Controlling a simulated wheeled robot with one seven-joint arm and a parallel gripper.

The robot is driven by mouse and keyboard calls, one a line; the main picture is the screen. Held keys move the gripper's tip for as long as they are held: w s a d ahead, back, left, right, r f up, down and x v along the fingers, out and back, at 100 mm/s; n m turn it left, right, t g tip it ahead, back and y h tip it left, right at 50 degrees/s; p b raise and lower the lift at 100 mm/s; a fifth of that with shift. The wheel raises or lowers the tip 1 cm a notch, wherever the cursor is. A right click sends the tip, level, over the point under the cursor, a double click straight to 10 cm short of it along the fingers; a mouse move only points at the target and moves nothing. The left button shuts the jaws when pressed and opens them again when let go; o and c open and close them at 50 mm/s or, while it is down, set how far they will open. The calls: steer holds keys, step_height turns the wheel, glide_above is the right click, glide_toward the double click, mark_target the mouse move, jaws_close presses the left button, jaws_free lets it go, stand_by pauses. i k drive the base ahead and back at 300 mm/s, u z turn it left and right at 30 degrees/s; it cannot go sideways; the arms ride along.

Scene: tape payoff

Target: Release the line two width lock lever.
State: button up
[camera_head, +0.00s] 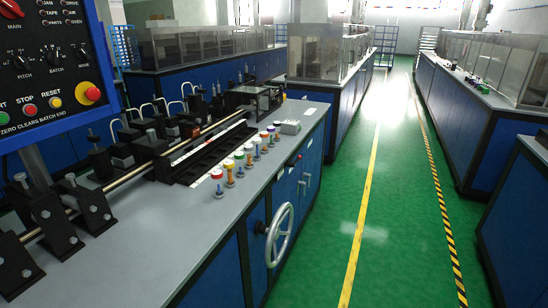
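No part is readably marked as the line two width lock lever, and I cannot tell which part it is. A small dark part with a red piece (294,160) sits at the right edge of the grey benchtop (140,240). A grey handwheel (280,236) stands out from the blue front of the same bench. Black brackets with knobs (84,208) sit along a metal rod (140,172) at the left. Black blocks with curved pale tubes (160,115) stand further back. My gripper is not in view.
A control panel (50,70) with knobs, buttons and a red stop button fills the upper left. Several coloured-top spools (239,158) line the bench edge. A green aisle (375,190) with yellow and striped lines lies open, with blue machines (500,100) on its right.

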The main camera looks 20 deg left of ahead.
mark_target(297, 161)
steer(key=u, duration=0.35)
steer(key=i, duration=1)
steer(key=u, duration=0.4)
steer(key=k, duration=1.3)
steer(key=z, duration=0.35)
steer(key=i, duration=2)
steer(key=u, duration=0.55)
